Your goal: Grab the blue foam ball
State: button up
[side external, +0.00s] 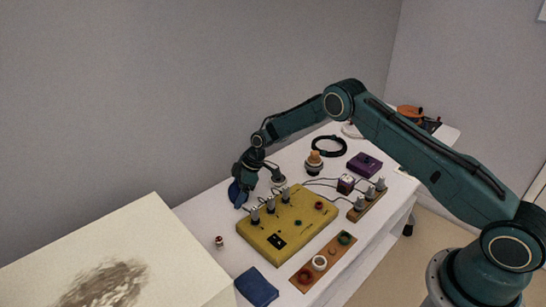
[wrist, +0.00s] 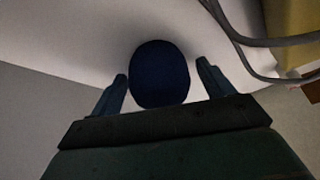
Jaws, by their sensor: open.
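The blue foam ball (wrist: 158,72) shows dark and round in the wrist view, between the two fingers of my gripper (wrist: 162,70). A gap shows on the right between ball and finger; on the left the finger is very close, and I cannot tell if it touches. In the side view my gripper (side external: 241,188) points down at the far left end of the white table, with the ball (side external: 235,194) partly hidden at its fingers. My gripper is open around the ball.
A yellow panel (side external: 275,238) with knobs stands right of my gripper, with grey cables (wrist: 243,40) close by. A small red-and-white piece (side external: 219,241), a dark blue block (side external: 257,287) and a wooden strip (side external: 322,264) lie nearer the front. A pale box (side external: 150,225) stands at left.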

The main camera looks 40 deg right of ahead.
jog(key=c, duration=1)
jog(key=shift+c, duration=0.3)
notch_tip(320, 180, up, 20)
dwell(0.6)
